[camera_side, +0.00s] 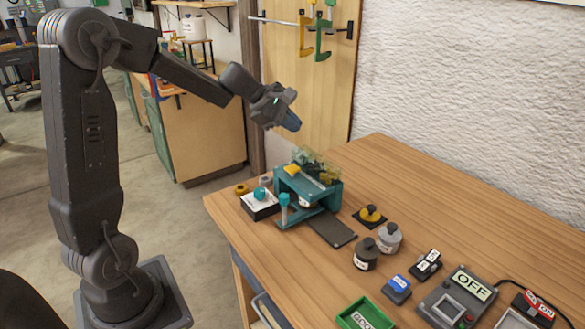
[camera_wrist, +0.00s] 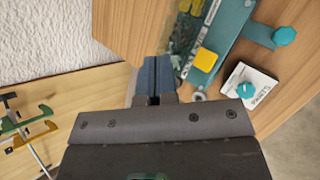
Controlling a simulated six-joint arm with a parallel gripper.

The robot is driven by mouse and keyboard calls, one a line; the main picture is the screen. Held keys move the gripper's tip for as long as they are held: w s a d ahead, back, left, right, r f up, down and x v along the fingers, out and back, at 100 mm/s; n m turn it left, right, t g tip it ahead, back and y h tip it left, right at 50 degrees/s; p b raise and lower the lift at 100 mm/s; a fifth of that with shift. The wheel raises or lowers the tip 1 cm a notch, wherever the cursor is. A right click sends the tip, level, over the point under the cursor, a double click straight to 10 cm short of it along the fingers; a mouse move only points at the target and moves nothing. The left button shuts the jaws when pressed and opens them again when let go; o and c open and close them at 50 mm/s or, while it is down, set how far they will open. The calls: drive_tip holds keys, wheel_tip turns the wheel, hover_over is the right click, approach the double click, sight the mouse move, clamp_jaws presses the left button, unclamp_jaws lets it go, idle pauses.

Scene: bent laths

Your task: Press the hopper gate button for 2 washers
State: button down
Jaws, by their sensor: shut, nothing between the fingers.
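The teal hopper stand (camera_side: 326,196) is at the left end of the wooden table, with a clear bin (camera_side: 316,162) of dark and yellowish pieces on top. A yellow square button (camera_wrist: 206,59) is on it, and it also shows in the side view (camera_side: 292,170). My gripper (camera_side: 293,123) is above and behind the hopper, apart from it. Its blue fingers (camera_wrist: 156,72) are together and empty, left of the yellow button in the wrist view. A grey ring like a washer (camera_wrist: 199,96) lies near the hopper; I cannot tell whether washers are in the bin.
A white box with a teal knob (camera_wrist: 247,88) and a teal lever knob (camera_wrist: 285,36) are beside the hopper. A dark plate (camera_side: 332,230) lies in front. Weights (camera_side: 366,254), a green tray (camera_side: 365,316) and an OFF box (camera_side: 458,298) are to the right. The table's back right is clear.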

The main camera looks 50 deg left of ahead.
sight(292, 169)
drive_tip(key=shift+f, duration=4.4)
drive_tip(key=shift+f, duration=0.15)
drive_tip(key=shift+f, duration=0.25)
drive_tip(key=shift+f, duration=0.8)
drive_tip(key=shift+r, duration=1.25)
drive_tip(key=shift+r, duration=2.5)
